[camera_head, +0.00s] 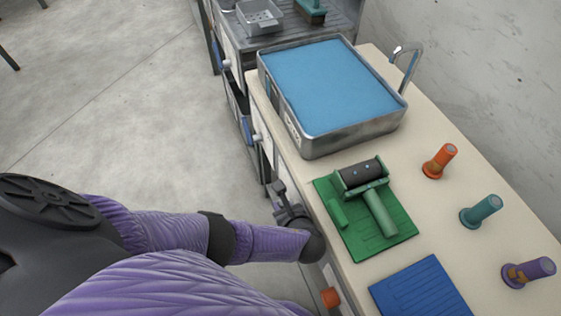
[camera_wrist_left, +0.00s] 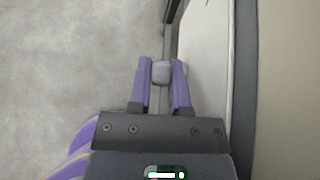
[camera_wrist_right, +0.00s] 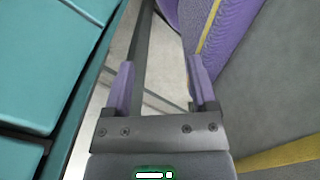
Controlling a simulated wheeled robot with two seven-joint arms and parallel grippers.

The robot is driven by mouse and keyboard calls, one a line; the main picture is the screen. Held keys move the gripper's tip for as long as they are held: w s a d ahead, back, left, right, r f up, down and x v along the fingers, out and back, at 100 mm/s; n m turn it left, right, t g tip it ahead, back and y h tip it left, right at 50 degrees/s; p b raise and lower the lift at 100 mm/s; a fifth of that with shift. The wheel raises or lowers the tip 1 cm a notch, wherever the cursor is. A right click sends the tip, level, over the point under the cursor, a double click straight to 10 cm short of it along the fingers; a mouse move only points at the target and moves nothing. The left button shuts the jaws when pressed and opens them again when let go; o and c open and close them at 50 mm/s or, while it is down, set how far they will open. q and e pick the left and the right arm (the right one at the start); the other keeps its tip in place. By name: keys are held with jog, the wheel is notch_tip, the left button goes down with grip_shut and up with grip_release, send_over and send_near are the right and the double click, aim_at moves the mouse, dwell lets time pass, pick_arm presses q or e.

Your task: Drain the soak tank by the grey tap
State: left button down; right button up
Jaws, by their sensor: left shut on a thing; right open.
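The metal soak tank (camera_head: 354,135) stands at the far end of the bench, with blue liquid (camera_head: 325,85) filling it up near the rim. My left gripper (camera_head: 277,187) is low at the bench's front side, nearer to me than the tank. In the left wrist view its purple fingers are shut on a small grey block, seemingly the grey tap (camera_wrist_left: 161,72). The fingers hide part of it, and I cannot tell how far it is turned. My right gripper (camera_wrist_right: 161,83) is open and empty, and it is outside the head view.
An orange knob (camera_head: 330,298) sits on the bench front. Teal panels (camera_wrist_right: 75,50) stand close left of my right gripper.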

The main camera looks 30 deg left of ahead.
pick_arm(q)
jog(key=shift+s+d+f+t+y+b, duration=0.3)
jog(key=shift+t+y+b, duration=0.2)
jog(key=shift+y+b, duration=0.2)
jog(key=shift+s+d+f+t+y+b, duration=0.15)
jog(key=shift+s+d+t+y+b, duration=0.2)
jog(key=shift+t+y+b, duration=0.3)
pick_arm(e)
jog(key=shift+g, duration=0.4)
jog(key=shift+s+d+f, duration=0.55)
jog(key=shift+s+f, duration=0.1)
jog(key=shift+f, duration=0.15)
jog(key=shift+s+d+f, duration=0.55)
jog(key=shift+s+f, duration=0.05)
jog(key=shift+f, duration=0.2)
pick_arm(q)
jog(key=shift+w, duration=0.1)
pick_arm(e)
jog(key=shift+w+h, duration=0.3)
pick_arm(q)
jog(key=c, duration=0.6)
grip_release()
pick_arm(e)
jog(key=shift+w, duration=0.25)
pick_arm(q)
jog(key=shift+o, duration=0.2)
